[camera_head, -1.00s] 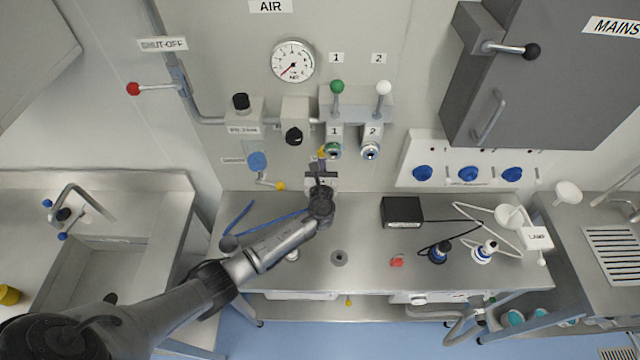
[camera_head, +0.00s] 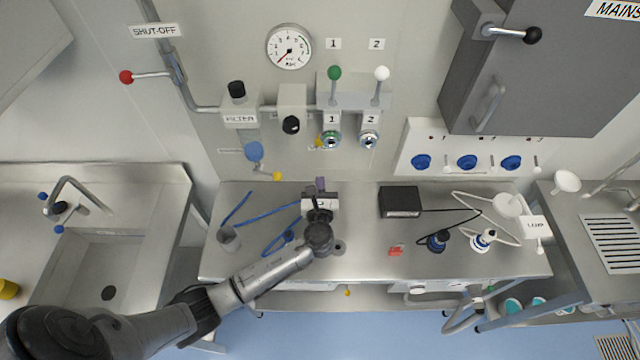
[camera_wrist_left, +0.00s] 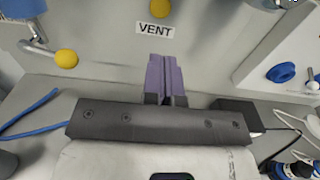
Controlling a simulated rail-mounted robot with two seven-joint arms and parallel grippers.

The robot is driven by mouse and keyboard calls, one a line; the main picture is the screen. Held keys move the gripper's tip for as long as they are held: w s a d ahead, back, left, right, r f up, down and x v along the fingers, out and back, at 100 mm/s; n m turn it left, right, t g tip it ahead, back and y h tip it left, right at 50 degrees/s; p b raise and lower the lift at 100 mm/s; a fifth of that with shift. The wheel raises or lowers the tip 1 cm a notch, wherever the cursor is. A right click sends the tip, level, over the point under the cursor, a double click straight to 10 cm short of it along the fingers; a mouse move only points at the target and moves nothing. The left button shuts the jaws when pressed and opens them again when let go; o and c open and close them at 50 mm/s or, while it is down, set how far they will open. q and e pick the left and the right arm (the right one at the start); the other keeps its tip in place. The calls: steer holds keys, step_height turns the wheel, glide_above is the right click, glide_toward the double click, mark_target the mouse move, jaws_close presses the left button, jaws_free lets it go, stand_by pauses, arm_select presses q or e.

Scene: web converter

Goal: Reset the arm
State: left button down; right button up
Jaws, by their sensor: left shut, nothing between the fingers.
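My left arm comes in from the lower left in the head view. Its gripper (camera_head: 320,184) is over the back of the steel bench (camera_head: 360,262), near the wall panel. In the left wrist view the purple fingers (camera_wrist_left: 160,78) are together and hold nothing. They point toward the panel below the VENT label (camera_wrist_left: 155,29). My right gripper is in neither view.
A blue hose (camera_head: 283,221) lies by the left forearm. A black box (camera_head: 400,202) and cables lie to the right. Above are valves with green (camera_head: 334,73) and white (camera_head: 382,73) knobs. A yellow-tipped lever (camera_head: 277,176) is left of the gripper.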

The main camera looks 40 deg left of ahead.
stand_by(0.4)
arm_select(q)
steer(key=s+d+r+n+g+h+p, duration=0.1)
steer(key=s+d+r+n+g+h, duration=0.2)
steer(key=s+n, duration=0.5)
steer(key=s+d+r+n+g+h+p, duration=0.1)
steer(key=s+d+n+g+h+p, duration=0.1)
steer(key=s+d+n+h, duration=0.5)
steer(key=s+r+n+g+h+p, duration=0.1)
steer(key=s+r+n+g, duration=0.1)
steer(key=s+n, duration=0.65)
steer(key=s+f+n+g+p, duration=0.2)
steer(key=s+f+n+g, duration=0.1)
steer(key=s, duration=0.7)
steer(key=shift+f+g+p, duration=0.3)
steer(key=shift+f+p, duration=0.1)
steer(key=shift+f, duration=0.05)
